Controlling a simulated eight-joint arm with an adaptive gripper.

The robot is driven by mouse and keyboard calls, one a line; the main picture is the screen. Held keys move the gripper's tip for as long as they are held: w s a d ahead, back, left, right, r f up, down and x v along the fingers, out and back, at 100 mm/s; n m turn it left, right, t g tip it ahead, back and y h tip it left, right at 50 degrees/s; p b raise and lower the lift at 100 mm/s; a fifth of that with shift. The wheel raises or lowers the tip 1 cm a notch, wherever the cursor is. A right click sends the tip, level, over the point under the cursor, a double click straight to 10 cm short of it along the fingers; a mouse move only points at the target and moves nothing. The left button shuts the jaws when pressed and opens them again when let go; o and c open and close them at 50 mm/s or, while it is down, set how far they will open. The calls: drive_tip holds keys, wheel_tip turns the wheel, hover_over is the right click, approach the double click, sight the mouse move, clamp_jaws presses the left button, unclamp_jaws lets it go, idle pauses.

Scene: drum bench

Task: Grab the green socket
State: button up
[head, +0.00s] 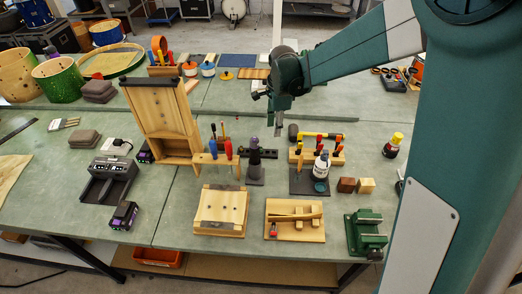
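I cannot make out a green socket for certain at this size. A dark rail (265,153) lies on the green bench behind a dark upright tool with a purple top (254,143); small pieces on the rail are too small to identify. My gripper (278,125) hangs above the bench, pointing down, behind and above the rail. It appears empty and touches nothing that I can see. Its fingers are small and dark, and I cannot tell whether they are open or shut.
A screwdriver rack (217,159) and a wooden case with a raised lid (158,110) stand left of the rail. A plier rack (318,157) and white bottle (321,165) stand right. A wooden block (220,211), tool tray (295,220) and green vise (366,232) line the front.

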sight(261, 148)
drive_tip(key=w+a+f+m, duration=0.1)
drive_tip(key=a+f, duration=0.1)
drive_tip(key=f, duration=0.1)
drive_tip(key=w+a+f+m, duration=0.1)
drive_tip(key=a+f, duration=0.1)
drive_tip(key=w+a+f+m+g, duration=0.1)
drive_tip(key=a+f, duration=0.1)
drive_tip(key=f, duration=0.1)
drive_tip(key=shift+w+f+p, duration=0.3)
drive_tip(key=shift+w+p, duration=0.1)
drive_tip(key=shift+f, duration=0.15)
drive_tip(key=shift+f, duration=1.15)
drive_tip(key=shift+f, duration=0.1)
drive_tip(key=shift+w+a+f, duration=0.1)
drive_tip(key=shift+f, duration=2.4)
drive_tip(key=shift+c, duration=0.3)
clamp_jaws()
